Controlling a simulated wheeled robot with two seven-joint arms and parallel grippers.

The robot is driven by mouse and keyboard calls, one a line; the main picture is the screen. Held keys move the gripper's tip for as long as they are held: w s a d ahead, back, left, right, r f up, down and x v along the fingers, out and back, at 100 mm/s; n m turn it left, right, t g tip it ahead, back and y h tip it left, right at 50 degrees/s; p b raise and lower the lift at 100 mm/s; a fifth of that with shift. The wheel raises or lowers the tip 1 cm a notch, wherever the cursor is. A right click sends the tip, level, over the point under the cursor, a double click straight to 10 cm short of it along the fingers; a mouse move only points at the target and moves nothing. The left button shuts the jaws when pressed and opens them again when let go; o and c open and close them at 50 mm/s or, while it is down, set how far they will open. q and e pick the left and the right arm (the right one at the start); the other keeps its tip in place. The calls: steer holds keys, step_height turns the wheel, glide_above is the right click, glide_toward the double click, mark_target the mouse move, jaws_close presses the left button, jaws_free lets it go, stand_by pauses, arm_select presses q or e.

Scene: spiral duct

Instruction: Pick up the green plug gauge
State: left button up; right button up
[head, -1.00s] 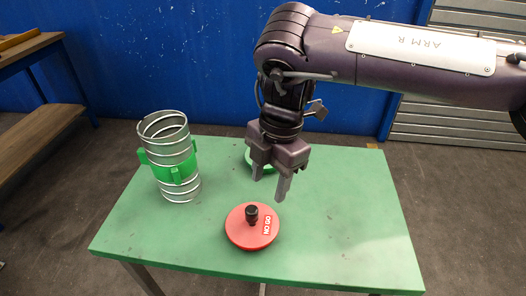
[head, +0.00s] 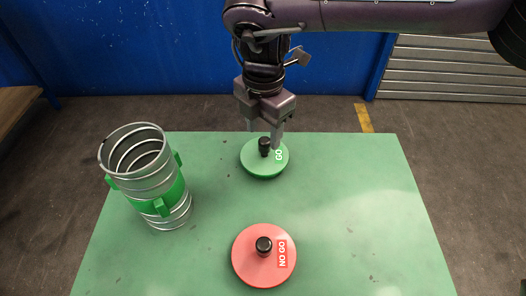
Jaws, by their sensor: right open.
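The green plug gauge (head: 258,165) is a flat disc marked GO with a black knob (head: 264,145) on top. It lies on the far middle of the green table. My right gripper (head: 264,138) points down at it, with its open fingers on either side of the knob in the picture. Whether the fingers touch the knob I cannot tell. My left gripper is not in view.
A red NO GO gauge (head: 263,262) with a black knob lies at the near middle of the green table (head: 365,215). A metal spiral duct (head: 135,150) in a green holder (head: 168,200) stands upright at the left. The table's right side is clear.

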mark_target(265, 140)
step_height(265, 140, down, 2)
steer(key=shift+w+d+f+p, duration=0.15)
steer(key=shift+f+p, duration=0.1)
steer(key=shift+p, duration=0.2)
steer(key=shift+w+f, duration=0.25)
steer(key=shift+f, duration=1.05)
steer(key=shift+s, duration=0.1)
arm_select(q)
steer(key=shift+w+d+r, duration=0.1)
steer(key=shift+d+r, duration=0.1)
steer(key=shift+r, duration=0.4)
arm_select(e)
jaws_close()
